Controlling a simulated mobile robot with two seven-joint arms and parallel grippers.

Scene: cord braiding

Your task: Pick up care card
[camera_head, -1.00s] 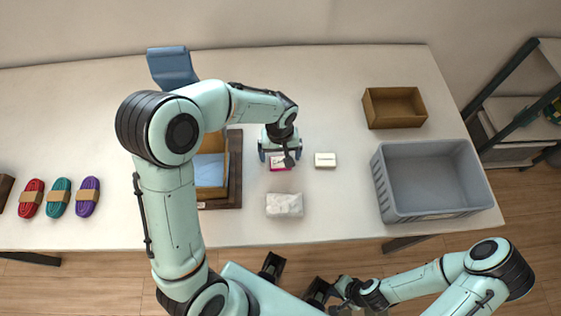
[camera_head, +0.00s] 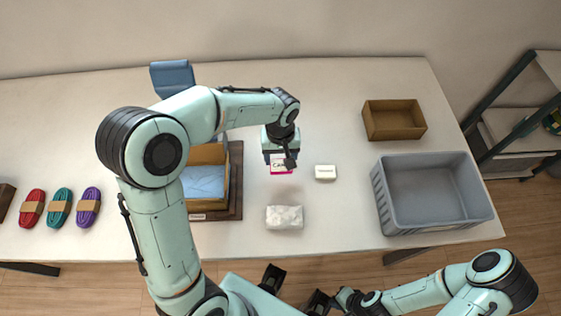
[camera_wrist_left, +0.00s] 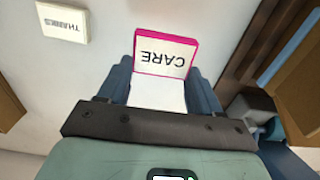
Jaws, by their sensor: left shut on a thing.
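The care card (camera_head: 280,168) is a white card with a pink edge and the word CARE. In the left wrist view the care card (camera_wrist_left: 165,55) stands out between the blue fingers of my left gripper (camera_wrist_left: 160,85). My left gripper (camera_head: 281,157) is shut on the card, over the table's middle. Part of the card is hidden by the gripper in the head view. My right gripper (camera_head: 318,302) is at the bottom edge, off the table; its fingers are too unclear to tell their state.
A white THANKS card (camera_head: 325,172) lies just right of the gripper. A white wrapped bundle (camera_head: 284,217) lies nearer. A brown box with blue lining (camera_head: 222,190) stands left. A grey bin (camera_head: 380,200) and an open brown box (camera_head: 394,135) stand right. Coloured cords (camera_head: 60,207) lie far left.

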